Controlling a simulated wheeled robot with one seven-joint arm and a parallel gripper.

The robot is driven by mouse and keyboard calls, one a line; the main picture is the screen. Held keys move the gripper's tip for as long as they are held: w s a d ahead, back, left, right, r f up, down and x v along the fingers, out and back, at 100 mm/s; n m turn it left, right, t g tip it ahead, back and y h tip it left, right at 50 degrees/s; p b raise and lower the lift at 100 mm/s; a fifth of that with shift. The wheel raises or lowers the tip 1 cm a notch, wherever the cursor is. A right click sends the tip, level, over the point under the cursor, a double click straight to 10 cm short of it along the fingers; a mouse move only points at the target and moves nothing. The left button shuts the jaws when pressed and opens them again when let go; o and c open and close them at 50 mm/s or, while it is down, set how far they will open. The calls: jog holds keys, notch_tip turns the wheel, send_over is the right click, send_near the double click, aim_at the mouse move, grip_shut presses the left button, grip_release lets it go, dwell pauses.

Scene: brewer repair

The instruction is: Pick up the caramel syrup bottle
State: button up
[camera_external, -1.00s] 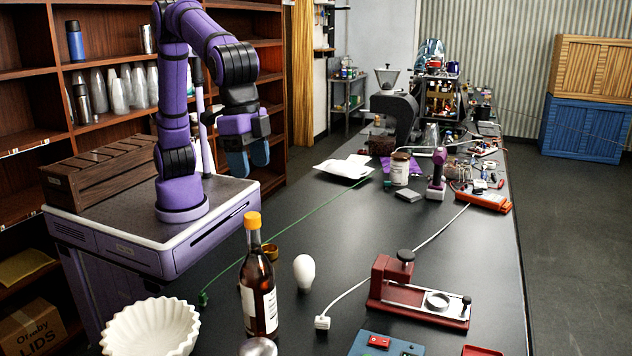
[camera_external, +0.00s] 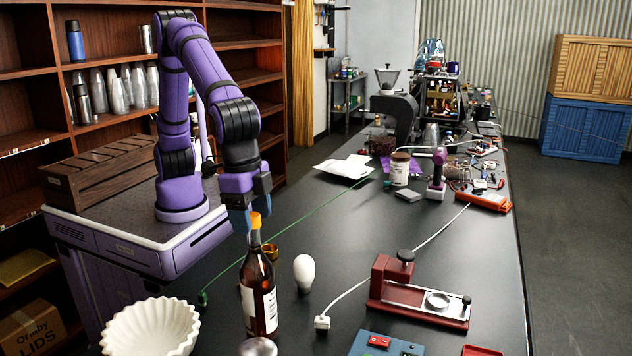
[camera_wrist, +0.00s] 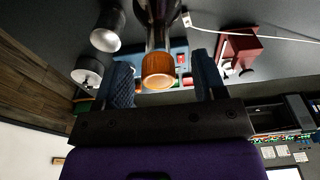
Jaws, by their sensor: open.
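The caramel syrup bottle (camera_external: 259,290) stands upright on the dark bench in the external view. It is brown with a pale label and an orange cap. My gripper (camera_external: 249,222) is at the height of the bottle's cap and close to it; the cap partly overlaps the fingers in this view. In the wrist view, the orange cap (camera_wrist: 158,68) lies between the two open blue fingers of my gripper (camera_wrist: 165,80), with visible gaps on both sides. The exact depth between fingers and cap is hard to tell.
A white light bulb (camera_external: 304,273) stands just right of the bottle, and a white fluted bowl (camera_external: 150,328) is at its left. A silver round object (camera_external: 258,347) sits in front. A red press (camera_external: 415,290) is further right. Open bench lies behind the bulb.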

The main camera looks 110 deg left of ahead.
aim_at(254, 229)
jog(key=shift+w+d+f, duration=0.1)
jog(key=shift+w+f, duration=0.1)
jog(key=shift+f, duration=1.35)
grip_shut()
jog(key=shift+r, duration=0.15)
